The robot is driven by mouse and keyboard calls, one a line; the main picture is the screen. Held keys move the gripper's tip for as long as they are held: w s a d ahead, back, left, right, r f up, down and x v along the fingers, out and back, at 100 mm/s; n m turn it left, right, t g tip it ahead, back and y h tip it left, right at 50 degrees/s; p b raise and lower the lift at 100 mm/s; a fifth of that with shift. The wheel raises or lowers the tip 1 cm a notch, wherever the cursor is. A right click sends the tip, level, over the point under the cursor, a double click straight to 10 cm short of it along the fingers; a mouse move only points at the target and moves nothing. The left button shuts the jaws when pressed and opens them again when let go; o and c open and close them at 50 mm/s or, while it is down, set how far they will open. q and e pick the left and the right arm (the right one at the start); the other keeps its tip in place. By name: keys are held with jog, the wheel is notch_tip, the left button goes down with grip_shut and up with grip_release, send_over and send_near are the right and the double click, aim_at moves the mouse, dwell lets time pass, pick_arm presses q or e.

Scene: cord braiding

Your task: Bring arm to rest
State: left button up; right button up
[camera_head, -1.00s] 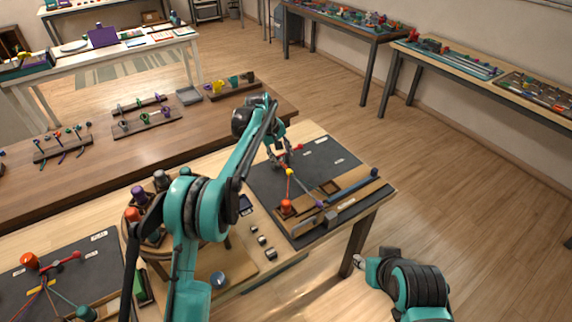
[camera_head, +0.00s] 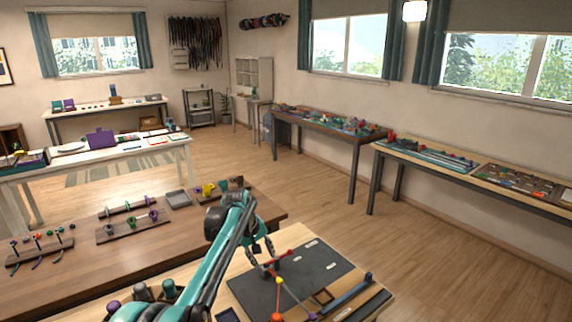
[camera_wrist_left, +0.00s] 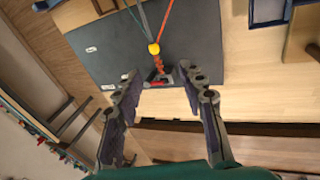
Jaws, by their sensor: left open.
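My left gripper (camera_head: 262,258) is open and empty at the far left edge of the dark mat (camera_head: 325,258). A red piece (camera_head: 288,253) lies on the mat just right of the fingers. A yellow bead (camera_head: 278,281) sits on the cords, with an orange-red cord (camera_head: 278,298) running toward the near edge. In the left wrist view the open fingers (camera_wrist_left: 158,74) stand either side of the red piece, with the yellow bead (camera_wrist_left: 154,48) and grey and red cords beyond; I cannot tell whether they touch. My right gripper is out of view.
A brown table (camera_head: 75,280) with several small racks stands at the left, behind the work table. Side tables (camera_head: 330,133) line the right wall. The wooden floor between is clear.

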pick_arm(q)
jog(key=s+a+r+m+t+y, duration=0.1)
jog(key=s+a+r+m, duration=0.15)
jog(key=s, duration=0.85)
jog(key=s+a+r+m+t, duration=0.1)
jog(key=s+a+r, duration=0.3)
jog(key=s, duration=0.6)
jog(key=s+a+f+m+t, duration=0.1)
jog(key=s+f, duration=0.3)
jog(key=s, duration=0.4)
jog(key=s+a+f+m+t+y, duration=0.1)
jog(key=s+f, duration=0.3)
jog(key=s, duration=0.5)
jog(key=shift+a+m+y, duration=0.3)
jog(key=shift+a+m, duration=0.15)
jog(key=shift+a, duration=0.05)
